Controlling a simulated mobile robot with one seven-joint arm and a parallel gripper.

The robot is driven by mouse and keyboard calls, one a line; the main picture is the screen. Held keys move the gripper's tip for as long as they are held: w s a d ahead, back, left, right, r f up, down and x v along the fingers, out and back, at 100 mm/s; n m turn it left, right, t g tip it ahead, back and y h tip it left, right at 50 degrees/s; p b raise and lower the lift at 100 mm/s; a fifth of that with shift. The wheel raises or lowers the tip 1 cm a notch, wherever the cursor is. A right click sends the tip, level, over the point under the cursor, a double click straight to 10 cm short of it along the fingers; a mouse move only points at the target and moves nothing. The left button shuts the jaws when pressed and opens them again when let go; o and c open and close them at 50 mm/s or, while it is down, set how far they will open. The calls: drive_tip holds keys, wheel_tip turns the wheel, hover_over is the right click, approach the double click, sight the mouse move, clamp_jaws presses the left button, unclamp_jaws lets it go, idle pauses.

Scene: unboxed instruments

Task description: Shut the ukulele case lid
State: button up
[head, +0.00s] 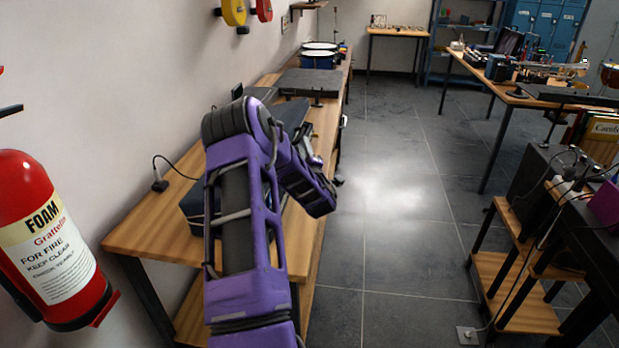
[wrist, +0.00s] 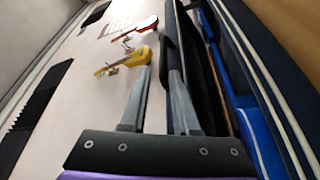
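The ukulele case (head: 192,208) sits dark on the near part of the wooden bench, largely hidden behind my purple arm. In the wrist view its blue-lined inside (wrist: 250,130) shows at the right. The dark lid (wrist: 190,45) stands raised beside it, seen nearly edge-on. My gripper (wrist: 160,72) has its two grey fingers apart. The right finger overlaps the lid's edge in the picture; I cannot tell whether it touches. The left finger is over the pale wall, on the lid's outer side.
A flat black case (head: 308,82) and blue drums (head: 318,58) stand farther along the bench (head: 150,232). A fire extinguisher (head: 48,240) hangs on the wall at the near left. The grey floor (head: 400,200) right of the bench is clear. Small instruments (wrist: 125,62) hang on the wall.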

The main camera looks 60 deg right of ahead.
drive_tip(key=v, duration=1.1)
drive_tip(key=shift+a+f+b, duration=0.4)
drive_tip(key=shift+f, duration=0.05)
idle(0.9)
